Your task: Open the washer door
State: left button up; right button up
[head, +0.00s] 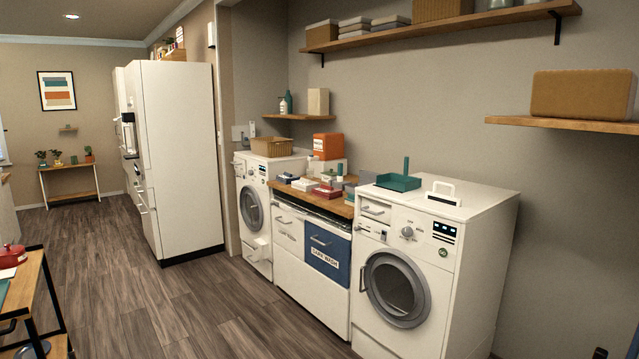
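Two white front-loading machines stand along the wall, and I cannot tell which one is the washer. The near machine (475,235) is at the right, with a round grey-rimmed door (397,290) that looks shut. A handle (363,278) shows at the left side of that door. The far machine (240,178) is left of the counter, and its round door (251,208) also looks shut. Neither of my grippers can be made out in the head view. A small dark shape at the bottom right edge is too cut off to identify.
A wooden counter (340,207) with small boxes and a blue-fronted drawer (327,250) stands between the machines. A teal tray (398,182) sits on the near machine. A cart (30,275) is at the left. The wooden floor (220,310) in front is clear.

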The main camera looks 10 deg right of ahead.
aim_at(258, 222)
jog(key=i+z, duration=0.15)
jog(key=i, duration=2.85)
jog(key=i+l+u, duration=0.15)
jog(key=i, duration=1.4)
